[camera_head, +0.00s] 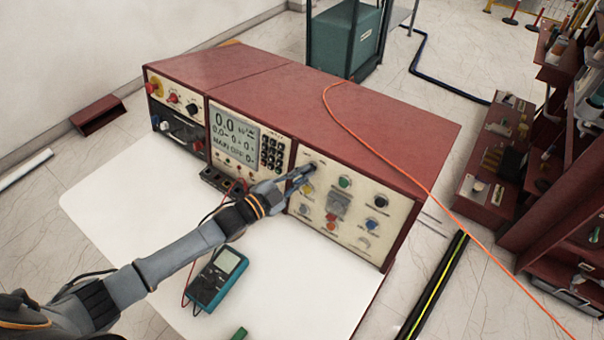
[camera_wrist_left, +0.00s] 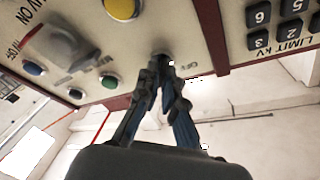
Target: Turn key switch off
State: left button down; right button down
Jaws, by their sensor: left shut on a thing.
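The key switch sits at the upper left of the right-hand cream panel (camera_head: 375,229) on the red control unit. My left gripper (camera_head: 308,170) reaches across the table to it from the left. In the left wrist view the fingers (camera_wrist_left: 162,66) are shut at the panel face, on the key of the key switch (camera_wrist_left: 160,54). The fingertips hide most of the key, so I cannot tell which way it is turned. Small lettering that is hard to read shows beside it. My right gripper is not in view.
A green button (camera_head: 345,182) and other coloured buttons are close to the gripper on the panel. A keypad (camera_head: 272,153) is to the left. A teal meter (camera_head: 217,277) lies on the white table (camera_head: 120,205) near my forearm. An orange cable (camera_head: 395,172) crosses the unit's top.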

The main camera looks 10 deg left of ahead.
pick_arm(q)
jog(key=shift+f+n, duration=0.1)
jog(key=shift+n, duration=0.3)
jog(key=shift+s+d+n+t+y+p, duration=0.15)
jog(key=shift+n+t+y+p, duration=0.75)
jog(key=shift+n, duration=2.75)
jog(key=shift+w+d+n+t+y+p, duration=0.15)
jog(key=shift+n+y, duration=1.5)
jog(key=shift+n, duration=1.95)
jog(key=shift+s+d+n+t+y+p, duration=0.15)
jog(key=shift+n+t+y+p, duration=0.75)
jog(key=shift+n, duration=2.75)
jog(key=shift+g+y+b, duration=0.35)
jog(key=shift+g+b, duration=0.05)
jog(key=shift+g, duration=0.05)
jog(key=c, duration=1.5)
grip_release()
